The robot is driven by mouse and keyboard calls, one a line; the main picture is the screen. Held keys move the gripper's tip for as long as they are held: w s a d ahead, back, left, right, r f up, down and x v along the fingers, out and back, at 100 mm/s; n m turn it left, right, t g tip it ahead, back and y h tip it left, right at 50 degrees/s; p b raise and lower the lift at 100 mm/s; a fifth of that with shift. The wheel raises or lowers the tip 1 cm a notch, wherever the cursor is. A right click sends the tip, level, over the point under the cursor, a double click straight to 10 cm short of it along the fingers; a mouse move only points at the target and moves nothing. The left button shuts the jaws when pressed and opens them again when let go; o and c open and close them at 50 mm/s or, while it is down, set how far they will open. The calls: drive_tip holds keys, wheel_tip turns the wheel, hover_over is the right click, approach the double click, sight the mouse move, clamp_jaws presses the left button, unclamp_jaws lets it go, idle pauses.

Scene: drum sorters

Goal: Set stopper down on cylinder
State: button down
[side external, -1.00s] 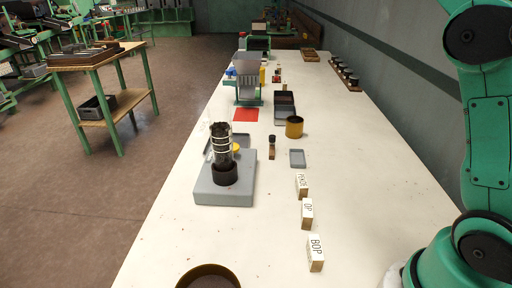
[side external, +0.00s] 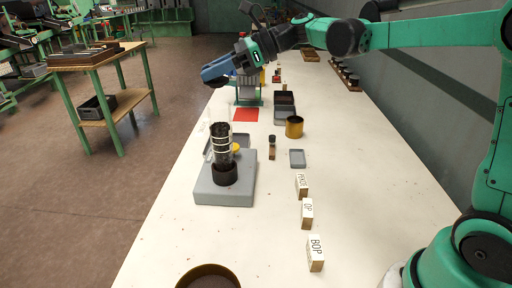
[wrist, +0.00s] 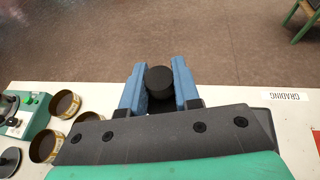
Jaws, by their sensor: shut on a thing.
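The clear cylinder (side external: 222,145) stands upright in a dark collar on a grey base (side external: 225,196). Dark material and pale rings show inside it. My gripper (side external: 214,76) is above and slightly beyond the cylinder in the side view, apart from it. In the wrist view my gripper (wrist: 160,88) has its blue fingers shut on the black round stopper (wrist: 159,76). In the side view the stopper is mostly hidden by the fingers. The cylinder cannot be made out in the wrist view.
A brass-coloured cup (side external: 294,127), a small bottle (side external: 272,147) and a grey tray (side external: 297,158) stand right of the base. Labelled blocks (side external: 307,213) line the table nearer the camera. A dark round container (side external: 208,277) is at the front. The table's left edge is close to the base.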

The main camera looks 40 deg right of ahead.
drive_tip(key=shift+f, duration=2.25)
drive_tip(key=c, duration=0.6)
unclamp_jaws()
drive_tip(key=shift+f, duration=0.1)
drive_tip(key=shift+c, duration=0.2)
